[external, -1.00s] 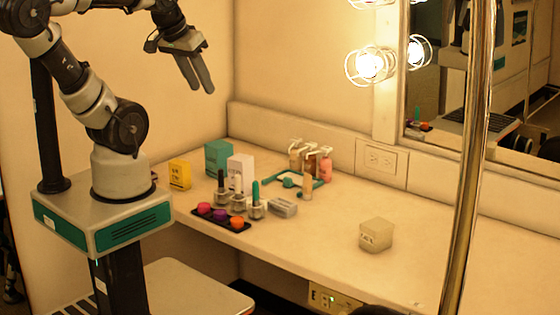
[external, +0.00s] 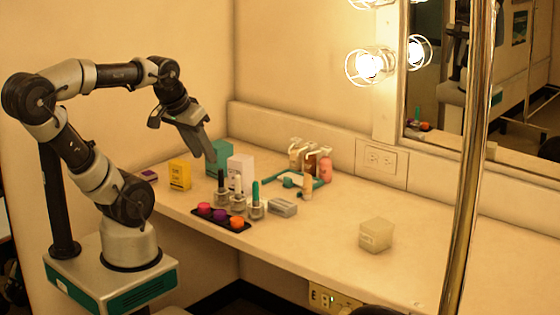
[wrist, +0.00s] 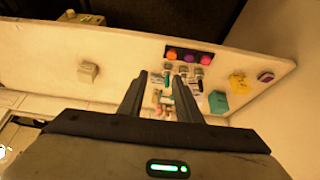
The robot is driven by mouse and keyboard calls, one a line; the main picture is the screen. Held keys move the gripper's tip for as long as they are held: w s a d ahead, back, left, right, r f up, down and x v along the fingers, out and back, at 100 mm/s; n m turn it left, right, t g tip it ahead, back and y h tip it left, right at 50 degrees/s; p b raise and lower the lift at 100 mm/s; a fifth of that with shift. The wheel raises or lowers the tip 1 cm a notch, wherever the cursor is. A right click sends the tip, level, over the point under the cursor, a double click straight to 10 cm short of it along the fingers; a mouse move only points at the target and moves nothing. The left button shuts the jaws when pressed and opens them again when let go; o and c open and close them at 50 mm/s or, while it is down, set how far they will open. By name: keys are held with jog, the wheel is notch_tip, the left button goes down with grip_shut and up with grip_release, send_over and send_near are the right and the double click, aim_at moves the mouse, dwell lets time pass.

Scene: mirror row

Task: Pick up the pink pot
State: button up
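The pink pot (external: 204,208) stands at the left end of a small black tray (external: 236,226) on the counter, beside a purple pot (external: 220,214) and an orange pot (external: 237,222). In the wrist view the pink pot (wrist: 206,59) is at the right end of the tray (wrist: 188,67), beyond my fingertips. My gripper (external: 208,157) is in the air above the counter's back left part, pointing down and apart from the pots. In the wrist view my gripper (wrist: 160,76) has its two fingers spread with nothing held between them.
Nail polish bottles (external: 237,200) stand just behind the tray. Yellow (external: 180,175), teal (external: 218,157) and white (external: 240,170) boxes stand at the left. Bottles (external: 310,160) stand near the wall. A pale cube (external: 376,235) sits right, with clear counter around it.

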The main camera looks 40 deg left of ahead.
dwell(0.4)
jog(key=o, duration=0.5)
jog(key=shift+o, duration=0.2)
jog(key=n+g+p, duration=0.3)
jog(key=n+g, duration=0.3)
jog(key=n, duration=2.5)
send_over(204, 205)
notch_tip(204, 205, down, 8)
notch_tip(204, 205, down, 17)
jog(key=b, duration=0.3)
jog(key=shift+w+b, duration=0.1)
jog(key=shift+b, duration=0.25)
